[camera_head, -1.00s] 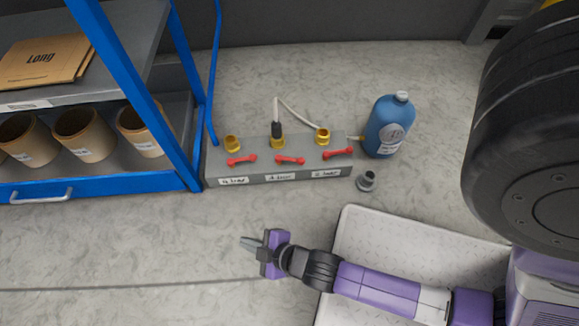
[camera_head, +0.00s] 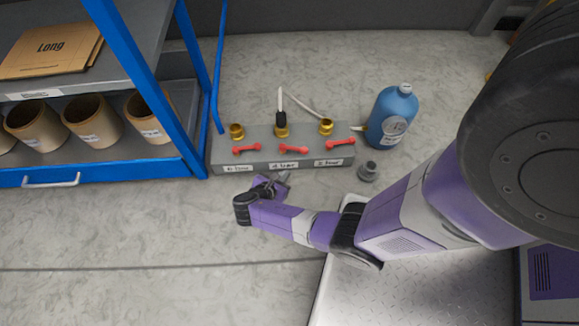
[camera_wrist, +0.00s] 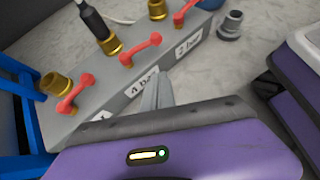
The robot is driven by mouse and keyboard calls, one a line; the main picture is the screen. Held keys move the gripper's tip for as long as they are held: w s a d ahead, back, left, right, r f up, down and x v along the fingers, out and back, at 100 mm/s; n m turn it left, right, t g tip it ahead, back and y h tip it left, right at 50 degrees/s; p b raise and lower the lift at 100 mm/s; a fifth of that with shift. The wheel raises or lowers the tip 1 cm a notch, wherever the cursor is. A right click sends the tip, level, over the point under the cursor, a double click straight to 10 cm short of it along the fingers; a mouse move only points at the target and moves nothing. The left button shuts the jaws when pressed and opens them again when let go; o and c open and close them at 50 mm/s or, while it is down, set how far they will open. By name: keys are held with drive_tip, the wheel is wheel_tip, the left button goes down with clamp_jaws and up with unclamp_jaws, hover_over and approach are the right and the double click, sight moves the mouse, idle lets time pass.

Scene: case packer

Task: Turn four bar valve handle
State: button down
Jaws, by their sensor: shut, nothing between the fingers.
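A grey manifold block (camera_head: 230,161) sits on the floor with three red valve handles and three brass fittings. Its front labels seem to read 6, 4 and 2 bar, though the first is hard to read. The middle red handle (camera_head: 293,150) is above the "4 bar" label; it also shows in the wrist view (camera_wrist: 141,48). The left red handle (camera_head: 247,148) and right red handle (camera_head: 341,142) flank it. My gripper (camera_head: 284,175) is shut and empty, just in front of the block below the middle label. In the wrist view its fingertips (camera_wrist: 157,80) point toward the block, apart from the handle.
A black plug with a white hose (camera_head: 281,118) is in the middle fitting. A blue rack (camera_head: 100,172) with brown cups closes off the left.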

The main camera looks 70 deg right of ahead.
sight(305, 151)
drive_tip(key=s+d+f+b, duration=0.2)
drive_tip(key=d+f+b, duration=0.2)
drive_tip(key=d, duration=0.6)
drive_tip(key=shift+d+f+b, duration=0.35)
drive_tip(key=shift+d+b, duration=0.05)
drive_tip(key=shift+b, duration=0.25)
drive_tip(key=shift+s+d+r+n+t+p, duration=0.25)
drive_tip(key=shift+s+d+n+t+p, duration=0.25)
drive_tip(key=shift+p, duration=0.65)
drive_tip(key=shift+s+d+f, duration=0.1)
drive_tip(key=shift+d+f, duration=0.05)
drive_tip(key=shift+d, duration=0.5)
drive_tip(key=shift+d+f, duration=0.1)
drive_tip(key=shift+d, duration=0.55)
